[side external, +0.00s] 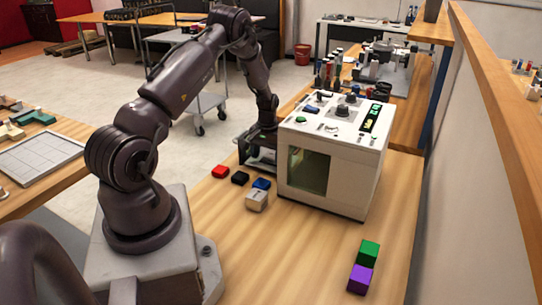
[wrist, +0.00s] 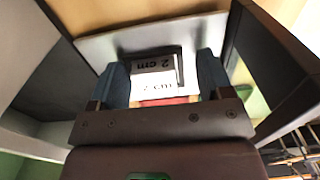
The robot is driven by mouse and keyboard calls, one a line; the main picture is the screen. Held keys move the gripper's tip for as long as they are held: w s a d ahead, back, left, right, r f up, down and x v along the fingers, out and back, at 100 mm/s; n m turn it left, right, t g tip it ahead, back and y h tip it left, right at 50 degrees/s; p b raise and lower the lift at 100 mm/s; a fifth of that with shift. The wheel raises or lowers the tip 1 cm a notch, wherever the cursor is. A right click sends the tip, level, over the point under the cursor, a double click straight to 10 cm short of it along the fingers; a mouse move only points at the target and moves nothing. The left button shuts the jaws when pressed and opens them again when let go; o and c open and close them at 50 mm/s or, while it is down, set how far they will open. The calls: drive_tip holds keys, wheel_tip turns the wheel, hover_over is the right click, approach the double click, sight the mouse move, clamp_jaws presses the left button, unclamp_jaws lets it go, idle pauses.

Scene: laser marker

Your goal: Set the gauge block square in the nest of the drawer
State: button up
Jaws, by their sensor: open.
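The gauge block (wrist: 155,80), a pale block with "2 cm" on two faces, shows between my fingers in the wrist view. A dark recess edge (wrist: 181,62), apparently the nest, shows along its far and right sides. I cannot tell whether the block is fully seated or square. The light grey drawer plate (wrist: 98,46) surrounds it. My gripper (wrist: 163,62) is open, with one blue-grey finger on each side of the block and a gap at the right. In the side view my arm reaches down to the drawer (side external: 256,155) at the machine's left side; the block is hidden there.
The white laser marker (side external: 325,190) stands close to the right of my wrist. Red (side external: 220,171), black (side external: 240,177) and blue (side external: 262,183) blocks and a pale block (side external: 257,200) lie before it. Green (side external: 369,251) and purple (side external: 360,279) blocks lie front right.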

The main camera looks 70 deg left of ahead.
sight(269, 157)
wheel_tip(269, 157, up, 12)
drive_tip(key=shift+w+d, duration=0.2)
drive_tip(key=shift+w, duration=0.05)
